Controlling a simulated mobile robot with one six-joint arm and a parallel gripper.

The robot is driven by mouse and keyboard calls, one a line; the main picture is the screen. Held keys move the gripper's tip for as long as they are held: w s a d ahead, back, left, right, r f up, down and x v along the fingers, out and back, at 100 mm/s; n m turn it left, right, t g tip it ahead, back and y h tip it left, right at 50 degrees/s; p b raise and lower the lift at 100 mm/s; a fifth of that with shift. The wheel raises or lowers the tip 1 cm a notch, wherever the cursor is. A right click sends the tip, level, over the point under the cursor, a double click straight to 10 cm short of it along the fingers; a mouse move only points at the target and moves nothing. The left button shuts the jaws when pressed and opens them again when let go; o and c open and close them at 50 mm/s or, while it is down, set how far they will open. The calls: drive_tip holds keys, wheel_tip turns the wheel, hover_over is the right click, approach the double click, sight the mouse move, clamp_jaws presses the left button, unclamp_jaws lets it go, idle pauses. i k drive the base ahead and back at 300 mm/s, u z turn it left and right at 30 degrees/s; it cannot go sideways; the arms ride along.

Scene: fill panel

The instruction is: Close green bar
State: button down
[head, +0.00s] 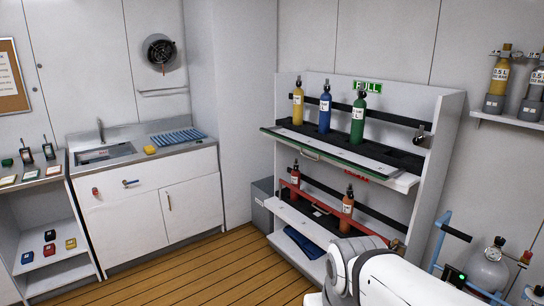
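The green bar (335,161) lies low along the front edge of the upper shelf of a white rack (447,130). It is down in front of the bottles, not across them. A yellow bottle (298,107), a blue bottle (325,112) and a green bottle (358,122) stand upright on that shelf, against a black rail. A dark latch piece (419,131) sits at the rail's right end. My white arm shows at the bottom right, in front of the rack's lower part. My gripper is not in the picture.
A red bar (325,208) crosses in front of bottles on the lower shelf. A blue-handled trolley with a grey cylinder (487,270) stands close at the right. A grey box (263,198) is left of the rack. Wooden floor (215,268) is clear at the left.

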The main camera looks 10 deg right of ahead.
sight(382, 177)
drive_tip(key=i, duration=1.45)
drive_tip(key=z, duration=0.7)
drive_tip(key=k, duration=0.8)
drive_tip(key=z, duration=0.1)
drive_tip(key=i, duration=0.9)
drive_tip(key=u, duration=0.05)
